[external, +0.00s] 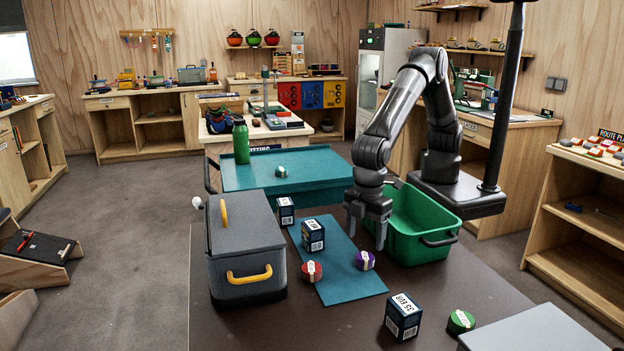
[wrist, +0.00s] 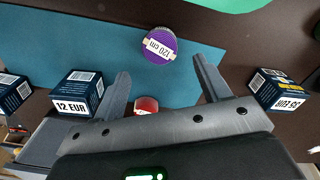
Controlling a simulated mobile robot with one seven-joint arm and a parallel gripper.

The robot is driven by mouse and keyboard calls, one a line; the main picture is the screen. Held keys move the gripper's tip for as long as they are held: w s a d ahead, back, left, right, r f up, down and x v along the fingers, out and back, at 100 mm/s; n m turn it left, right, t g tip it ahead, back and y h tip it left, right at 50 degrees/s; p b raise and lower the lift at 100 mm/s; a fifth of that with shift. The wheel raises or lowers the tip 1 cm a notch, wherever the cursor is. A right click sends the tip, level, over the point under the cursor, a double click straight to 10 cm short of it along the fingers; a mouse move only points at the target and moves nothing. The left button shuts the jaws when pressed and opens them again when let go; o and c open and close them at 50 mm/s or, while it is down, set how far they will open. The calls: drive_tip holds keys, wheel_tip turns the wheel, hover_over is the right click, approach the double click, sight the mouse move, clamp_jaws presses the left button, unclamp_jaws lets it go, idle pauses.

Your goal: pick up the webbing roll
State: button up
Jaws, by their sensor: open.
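Several short webbing rolls are in view, and I cannot tell which one the task means. A purple roll (external: 364,261) with a pale label lies near the right edge of the teal mat; in the wrist view the purple roll (wrist: 163,45) reads "120 cm" and sits just beyond my fingertips. A red roll (external: 312,272) lies on the mat to its left; in the wrist view the red roll (wrist: 146,102) is partly hidden by my gripper's body. A green roll (external: 461,321) lies at the front right. My gripper (external: 366,238) is open and empty above the mat, fingers pointing down.
A green bin (external: 407,250) stands right of my gripper. A grey toolbox (external: 243,243) with yellow handles stands left. Another roll (external: 281,171) lies on the teal surface behind.

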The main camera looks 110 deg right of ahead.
sight(365, 256)
drive_tip(key=f, duration=0.5)
drive_tip(key=shift+s+f, duration=0.2)
drive_tip(key=shift+f, duration=0.2)
drive_tip(key=c, duration=1.1)
